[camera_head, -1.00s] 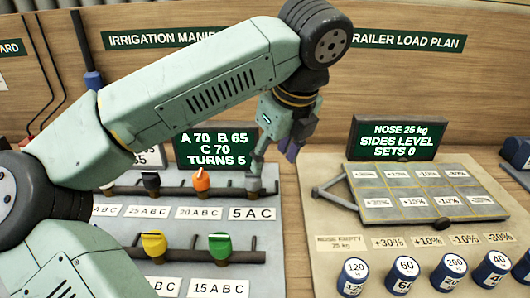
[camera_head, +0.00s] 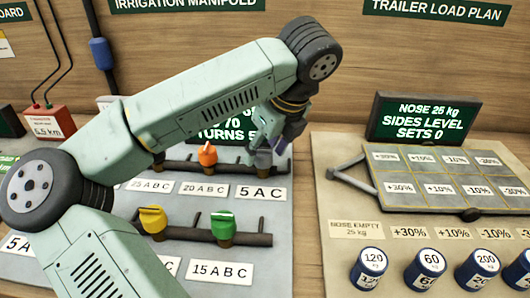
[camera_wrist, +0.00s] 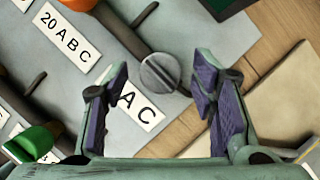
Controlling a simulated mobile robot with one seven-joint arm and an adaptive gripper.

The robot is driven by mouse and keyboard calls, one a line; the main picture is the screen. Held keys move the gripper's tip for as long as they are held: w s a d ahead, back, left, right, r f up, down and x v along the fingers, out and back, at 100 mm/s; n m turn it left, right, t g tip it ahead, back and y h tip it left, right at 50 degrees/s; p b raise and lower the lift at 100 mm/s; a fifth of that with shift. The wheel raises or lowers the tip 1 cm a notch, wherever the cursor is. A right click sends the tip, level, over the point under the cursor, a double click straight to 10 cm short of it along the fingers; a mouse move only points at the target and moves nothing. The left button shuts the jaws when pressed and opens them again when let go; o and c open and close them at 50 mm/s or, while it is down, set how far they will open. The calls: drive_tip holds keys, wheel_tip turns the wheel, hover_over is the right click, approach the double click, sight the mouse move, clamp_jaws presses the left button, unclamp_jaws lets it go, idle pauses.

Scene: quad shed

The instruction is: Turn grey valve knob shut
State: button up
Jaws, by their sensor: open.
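The grey valve knob (camera_wrist: 158,72) is round with a raised bar across its top, seen in the wrist view on a dark pipe beside the "5 A C" label (camera_wrist: 138,108). My gripper (camera_wrist: 163,74) is open, one purple-padded finger on either side of the knob in that picture. I cannot tell how far above the knob the fingertips are, and no contact shows. In the head view my gripper (camera_head: 270,142) hangs over the right end of the upper pipe and largely hides the knob there. The "5 A C" label also shows there (camera_head: 263,193).
An orange knob (camera_head: 207,154) sits left on the same pipe. Yellow (camera_head: 153,220) and green (camera_head: 223,228) knobs sit on the lower pipe. The green turns screen (camera_head: 228,115) is partly hidden behind my arm. A load plan station (camera_head: 425,180) with blue weights stands right.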

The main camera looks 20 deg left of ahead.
drive_tip(key=shift+f, duration=0.1)
drive_tip(key=shift+c, duration=0.2)
drive_tip(key=c, duration=1.1)
